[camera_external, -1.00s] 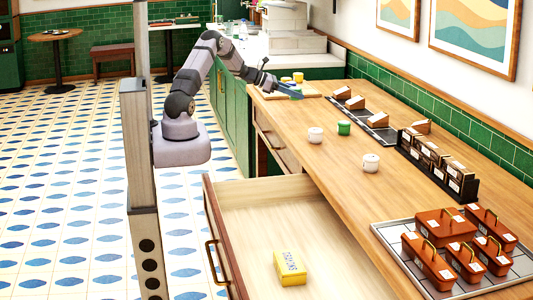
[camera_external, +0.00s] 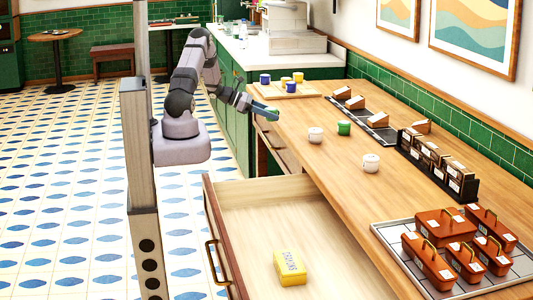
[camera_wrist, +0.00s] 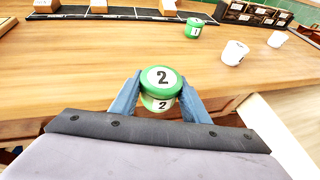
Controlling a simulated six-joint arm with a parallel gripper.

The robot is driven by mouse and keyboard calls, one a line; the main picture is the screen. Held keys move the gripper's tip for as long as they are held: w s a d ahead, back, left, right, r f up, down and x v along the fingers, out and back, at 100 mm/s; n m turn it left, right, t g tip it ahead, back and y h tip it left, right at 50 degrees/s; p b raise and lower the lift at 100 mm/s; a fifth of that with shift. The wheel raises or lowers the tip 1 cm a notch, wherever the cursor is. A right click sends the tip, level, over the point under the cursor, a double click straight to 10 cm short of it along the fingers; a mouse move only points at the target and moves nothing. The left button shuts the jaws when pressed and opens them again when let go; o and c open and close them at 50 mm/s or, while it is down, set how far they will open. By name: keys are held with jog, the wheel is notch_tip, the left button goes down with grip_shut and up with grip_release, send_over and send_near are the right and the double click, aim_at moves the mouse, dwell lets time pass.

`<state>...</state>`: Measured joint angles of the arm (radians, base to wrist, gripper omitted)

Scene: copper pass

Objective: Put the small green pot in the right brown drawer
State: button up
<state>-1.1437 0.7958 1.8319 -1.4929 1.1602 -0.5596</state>
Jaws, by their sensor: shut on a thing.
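My gripper (camera_wrist: 158,102) is shut on a green pot (camera_wrist: 162,78) with a white "2" label on its lid, held upright between the blue fingers. In the external view my gripper (camera_external: 266,112) is at the counter's left edge, and the held pot cannot be made out there. A second green pot (camera_external: 344,128) stands on the counter; it also shows in the wrist view (camera_wrist: 194,28) with a "1" label. The brown drawer nearest the camera (camera_external: 265,192) is wide open, with a yellow box (camera_external: 290,268) inside. A farther drawer (camera_external: 279,150) is slightly open.
Two white pots (camera_external: 315,135) (camera_external: 371,163) stand on the wooden counter (camera_external: 330,165). Blue and yellow pots stand around a board (camera_external: 290,92) at the back. A grey tray (camera_external: 455,285) holds several brown boxes. Dark racks (camera_external: 437,165) line the wall side.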

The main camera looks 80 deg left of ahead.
jog(key=s+d+m+g+h+b, duration=0.15)
jog(key=s+d, duration=0.25)
jog(key=d, duration=0.5)
jog(key=s+d+m+g+h, duration=0.1)
jog(key=s+d+m+h, duration=0.25)
jog(key=d, duration=0.55)
jog(key=s+d+m+g+h+b, duration=0.1)
jog(key=s+d, duration=0.3)
jog(key=d, duration=0.4)
jog(key=w+d+f+m+g+h+p, duration=0.1)
jog(key=w+d+f+p, duration=0.1)
jog(key=w+d+f, duration=0.3)
jog(key=w+f, duration=0.1)
jog(key=w, duration=0.1)
jog(key=shift+w+d+p, duration=0.2)
jog(key=shift+w+p, duration=0.15)
jog(key=shift+p, duration=0.05)
jog(key=shift+f, duration=0.1)
jog(key=shift+d, duration=0.1)
